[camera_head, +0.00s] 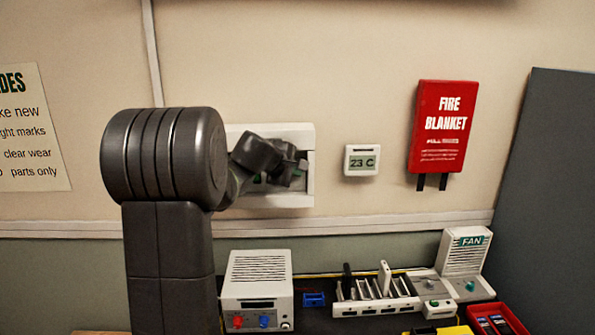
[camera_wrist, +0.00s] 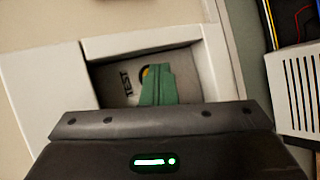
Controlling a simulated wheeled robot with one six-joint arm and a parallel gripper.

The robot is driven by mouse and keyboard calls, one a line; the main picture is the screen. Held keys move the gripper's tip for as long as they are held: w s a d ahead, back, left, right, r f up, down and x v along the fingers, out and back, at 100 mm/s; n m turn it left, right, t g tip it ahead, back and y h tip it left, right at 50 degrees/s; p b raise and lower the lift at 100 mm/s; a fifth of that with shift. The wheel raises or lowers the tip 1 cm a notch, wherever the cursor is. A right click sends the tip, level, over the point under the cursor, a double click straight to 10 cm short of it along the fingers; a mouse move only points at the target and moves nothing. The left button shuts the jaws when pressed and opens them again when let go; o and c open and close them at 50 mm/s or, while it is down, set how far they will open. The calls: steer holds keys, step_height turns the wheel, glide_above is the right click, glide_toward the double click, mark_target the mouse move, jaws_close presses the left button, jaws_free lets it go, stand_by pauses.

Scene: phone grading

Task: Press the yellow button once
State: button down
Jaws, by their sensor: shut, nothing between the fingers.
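The yellow button (camera_wrist: 146,72) shows only as a small sliver in the wrist view, beside the word TEST on a grey plate inside a white wall frame (camera_wrist: 150,42). My gripper's green fingers (camera_wrist: 157,84) are shut and empty. They stand in front of the button and hide most of it. I cannot tell whether the fingertips touch it. In the head view the white frame (camera_head: 302,199) is on the wall behind my arm, with my gripper (camera_head: 270,178) in front of it. The button is hidden in that view.
Below stand a white power-supply box (camera_head: 258,275), a slotted rack (camera_head: 376,306), a fan unit (camera_head: 464,262) and a red tray (camera_head: 515,322).

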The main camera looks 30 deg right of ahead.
stand_by(0.5)
steer(key=shift+s+a+b, duration=0.4)
steer(key=shift+s+b, duration=0.15)
steer(key=shift+s, duration=0.15)
steer(key=s+a+b, duration=0.1)
steer(key=s, duration=0.1)
steer(key=s+a+b, duration=0.1)
steer(key=s, duration=0.1)
steer(key=shift+s+a, duration=0.2)
steer(key=shift+w, duration=0.1)
stand_by(0.5)
